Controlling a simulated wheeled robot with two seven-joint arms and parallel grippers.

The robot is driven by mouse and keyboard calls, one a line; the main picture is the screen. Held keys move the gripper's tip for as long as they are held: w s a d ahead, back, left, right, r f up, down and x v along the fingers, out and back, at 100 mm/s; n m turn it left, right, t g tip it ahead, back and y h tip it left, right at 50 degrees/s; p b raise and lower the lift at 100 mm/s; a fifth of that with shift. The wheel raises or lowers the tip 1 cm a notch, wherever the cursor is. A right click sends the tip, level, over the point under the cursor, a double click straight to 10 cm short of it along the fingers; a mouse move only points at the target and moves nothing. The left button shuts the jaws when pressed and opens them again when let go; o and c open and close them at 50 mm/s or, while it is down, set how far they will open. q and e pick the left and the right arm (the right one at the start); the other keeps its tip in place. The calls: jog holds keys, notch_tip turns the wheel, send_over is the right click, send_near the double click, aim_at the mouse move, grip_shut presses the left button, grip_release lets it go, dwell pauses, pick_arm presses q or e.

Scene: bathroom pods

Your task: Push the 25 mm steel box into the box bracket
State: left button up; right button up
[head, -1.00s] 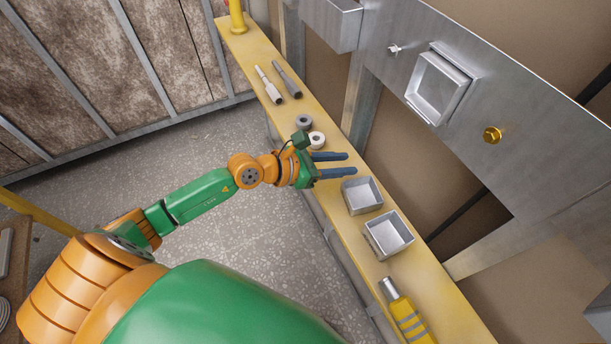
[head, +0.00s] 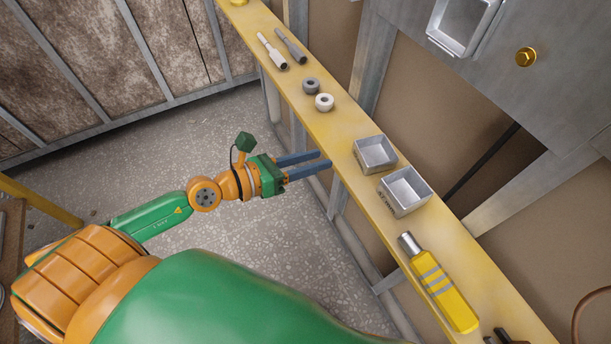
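Two open-topped steel boxes stand side by side on the yellow shelf: a shallower-looking one (head: 375,154) farther away and a deeper-looking one (head: 404,191) nearer. A square metal frame, which looks like the box bracket (head: 464,24), is fixed to the grey wall plate at the top right, partly cut off by the picture edge. My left gripper (head: 326,161) is open and empty, with its blue fingers apart, at the shelf's left edge and left of the boxes. My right gripper is not in view.
The yellow shelf (head: 345,128) also holds two pen-like tools (head: 281,49), a grey roll (head: 310,86), a white roll (head: 324,102) and a yellow bottle-like tool (head: 439,284). A brass bolt (head: 526,57) sticks out right of the bracket. Open floor lies left of the shelf.

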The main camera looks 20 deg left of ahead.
aim_at(464, 17)
pick_arm(q)
jog(key=shift+w+f, duration=0.3)
jog(key=shift+w, duration=0.3)
jog(key=shift+s+r, duration=0.1)
jog(key=shift+s, duration=0.05)
grip_shut()
jog(key=w+d+r+n+t+p, duration=0.15)
jog(key=r+n+p, duration=0.55)
jog(key=r+n, duration=0.75)
jog(key=w+d+r+n+t+p, duration=0.1)
jog(key=d+r+n+t+p, duration=0.2)
jog(key=r+n+p, duration=1.1)
jog(key=w+d+n+g+b, duration=0.1)
jog(key=d+n+b, duration=0.1)
jog(key=n, duration=0.1)
jog(key=w+d+f+n+h+b, duration=0.1)
jog(key=d+n, duration=0.2)
jog(key=n, duration=0.1)
jog(key=w+d+n+g+h+b, duration=0.1)
jog(key=d+n+b, duration=0.1)
jog(key=n, duration=0.2)
jog(key=shift+w+d+f+g+b, duration=0.3)
jog(key=shift+w+d+f+g, duration=0.05)
jog(key=shift+w+f, duration=0.05)
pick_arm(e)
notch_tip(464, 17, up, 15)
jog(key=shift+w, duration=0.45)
